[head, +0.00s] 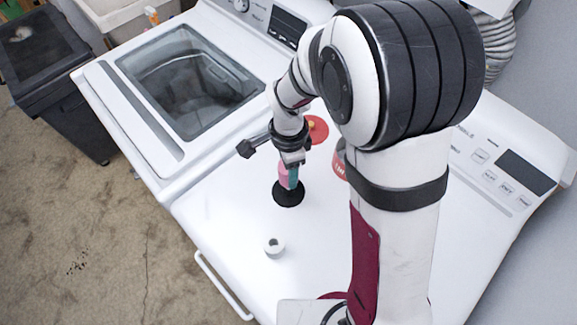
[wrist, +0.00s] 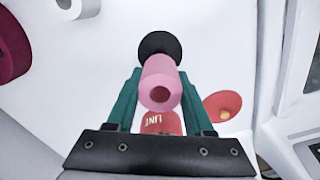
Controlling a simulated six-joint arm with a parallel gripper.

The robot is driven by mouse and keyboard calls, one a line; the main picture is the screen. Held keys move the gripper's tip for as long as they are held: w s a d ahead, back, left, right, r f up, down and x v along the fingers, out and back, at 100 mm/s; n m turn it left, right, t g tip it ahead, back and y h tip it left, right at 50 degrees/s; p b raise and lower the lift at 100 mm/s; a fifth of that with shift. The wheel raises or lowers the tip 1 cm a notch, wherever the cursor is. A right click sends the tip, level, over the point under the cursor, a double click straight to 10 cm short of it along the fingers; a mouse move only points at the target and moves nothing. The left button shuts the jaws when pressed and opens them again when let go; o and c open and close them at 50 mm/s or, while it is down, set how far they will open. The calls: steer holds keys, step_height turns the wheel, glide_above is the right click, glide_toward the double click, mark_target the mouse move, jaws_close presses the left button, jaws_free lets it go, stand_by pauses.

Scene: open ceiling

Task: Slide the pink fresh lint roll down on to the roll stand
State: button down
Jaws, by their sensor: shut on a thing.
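The pink lint roll (wrist: 159,70) is a short hollow cylinder. My gripper (wrist: 160,82) has its two teal fingers shut on the sides of the roll. In the head view the pink roll (head: 283,172) shows beside the teal fingers of my gripper (head: 290,178), upright over the black round base of the roll stand (head: 288,195). The black base also shows beyond the roll in the wrist view (wrist: 160,42). The roll's lower end appears close to the base. The stand's post is hidden, and I cannot tell whether the roll is around it or touching the base.
A red container marked LINT (wrist: 160,123) stands close by, partly hidden by my arm in the head view. A red disc with an orange knob (head: 317,128) lies behind. A small white hollow roll (head: 274,246) stands toward the front. The white machine top (head: 225,215) is clear to the left.

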steer(key=shift+f, duration=0.75)
steer(key=shift+c, duration=1)
jaws_free()
step_height(320, 180, up, 16)
steer(key=s+d+n+y, duration=0.1)
steer(key=s+d+n, duration=0.2)
steer(key=s, duration=0.6)
steer(key=s+d+f+n, duration=0.1)
steer(key=s+d+n, duration=0.3)
steer(key=s, duration=0.6)
steer(key=shift+s+d+f+n+y, duration=0.15)
steer(key=shift+n+y, duration=0.25)
steer(key=shift+n, duration=0.3)
